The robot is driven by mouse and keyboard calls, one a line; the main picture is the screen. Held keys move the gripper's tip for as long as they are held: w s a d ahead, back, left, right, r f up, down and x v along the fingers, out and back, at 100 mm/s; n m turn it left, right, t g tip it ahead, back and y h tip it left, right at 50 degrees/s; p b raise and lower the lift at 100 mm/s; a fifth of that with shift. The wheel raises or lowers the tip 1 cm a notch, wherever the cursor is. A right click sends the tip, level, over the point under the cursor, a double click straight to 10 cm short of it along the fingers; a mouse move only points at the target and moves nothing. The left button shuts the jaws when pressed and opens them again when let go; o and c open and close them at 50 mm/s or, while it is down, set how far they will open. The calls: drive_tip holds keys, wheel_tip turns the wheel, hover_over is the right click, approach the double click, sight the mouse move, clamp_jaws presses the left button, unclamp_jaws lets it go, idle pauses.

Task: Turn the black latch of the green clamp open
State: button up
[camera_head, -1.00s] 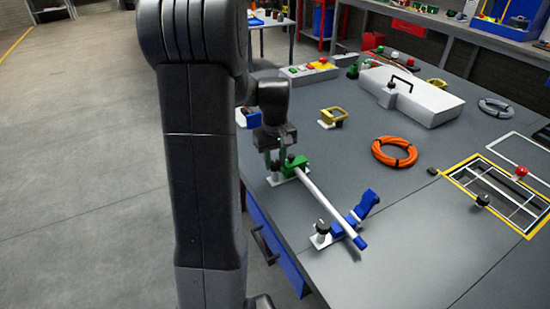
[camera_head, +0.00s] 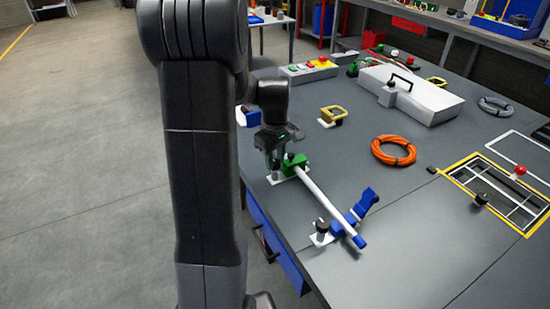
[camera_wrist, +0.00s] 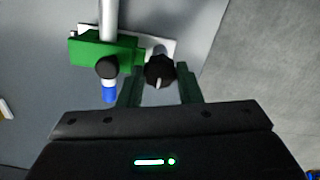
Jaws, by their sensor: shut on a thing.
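The green clamp (camera_head: 296,161) sits on a white base plate near the table's left edge, with a white rod (camera_head: 318,193) running from it. In the wrist view the green clamp (camera_wrist: 95,49) is at upper left, and the rod's blue end (camera_wrist: 109,93) shows below it. The black latch (camera_wrist: 160,70), a round knob with a pale mark, is beside the green body. My gripper (camera_wrist: 160,82) points down with its fingers on either side of the latch, closed on it. In the head view my gripper (camera_head: 274,168) partly hides the latch.
A blue clamp (camera_head: 345,222) supports the rod's other end at the front. A yellow clamp (camera_head: 331,115), an orange cable coil (camera_head: 393,150) and a grey case (camera_head: 412,95) stand farther back. The grey table between them is clear.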

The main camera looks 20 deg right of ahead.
sight(275, 162)
drive_tip(key=o, duration=1)
drive_tip(key=shift+c, duration=0.2)
drive_tip(key=shift+r, duration=0.1)
wheel_tip(275, 162, up, 14)
drive_tip(key=shift+f, duration=0.3)
wheel_tip(275, 162, down, 14)
drive_tip(key=shift+r, duration=0.15)
drive_tip(key=shift+r, duration=0.15)
